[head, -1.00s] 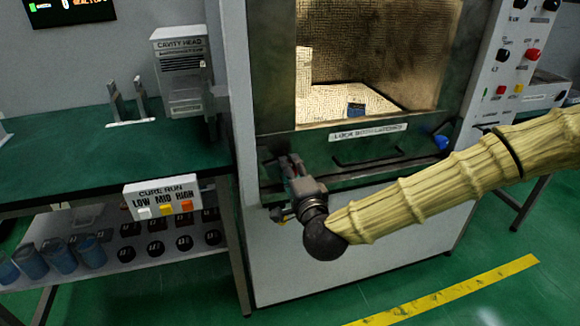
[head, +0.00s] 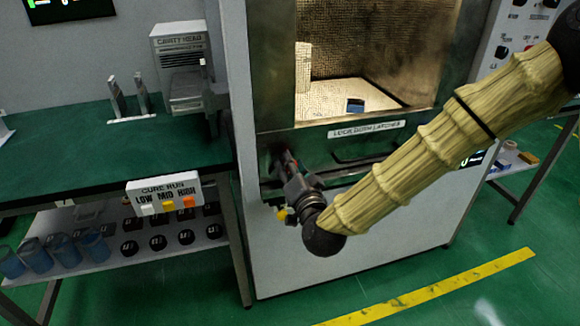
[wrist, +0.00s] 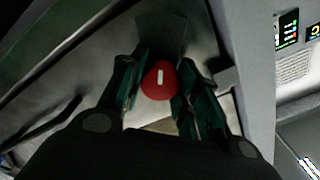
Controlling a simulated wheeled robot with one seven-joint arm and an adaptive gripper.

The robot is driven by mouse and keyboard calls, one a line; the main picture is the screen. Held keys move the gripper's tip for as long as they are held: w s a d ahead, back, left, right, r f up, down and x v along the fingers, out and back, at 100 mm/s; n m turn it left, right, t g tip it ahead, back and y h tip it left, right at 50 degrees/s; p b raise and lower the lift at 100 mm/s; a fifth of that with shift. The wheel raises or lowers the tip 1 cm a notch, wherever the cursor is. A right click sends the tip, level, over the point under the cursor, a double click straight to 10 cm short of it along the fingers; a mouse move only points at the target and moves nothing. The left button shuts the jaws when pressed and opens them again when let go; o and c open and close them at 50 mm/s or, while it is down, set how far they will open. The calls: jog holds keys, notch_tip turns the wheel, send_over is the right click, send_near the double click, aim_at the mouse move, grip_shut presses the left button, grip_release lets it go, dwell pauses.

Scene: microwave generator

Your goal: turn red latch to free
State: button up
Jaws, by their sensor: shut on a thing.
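The red latch (wrist: 159,80) is a round red knob with a white bar on its face, on the metal front below the microwave door. In the wrist view it sits between the two dark green fingers of my gripper (wrist: 162,84), which are shut on it. The white bar stands nearly upright in that view. In the head view my gripper (head: 284,162) is at the left end of the dark latch panel (head: 345,150), under the "lockdown latches" label. Only a sliver of red shows there; the gripper hides the rest.
The microwave chamber (head: 350,60) is lit, with a small blue item (head: 355,105) inside. My arm crosses the panel's right side and hides it. A green bench (head: 90,165) with a low/mid/high sign (head: 163,193) stands left. Green floor is clear in front.

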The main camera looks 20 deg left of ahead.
jog(key=shift+w+r, duration=0.15)
dwell(0.3)
jog(key=o, duration=0.9)
jog(key=shift+o, duration=0.8)
jog(key=v, duration=1.2)
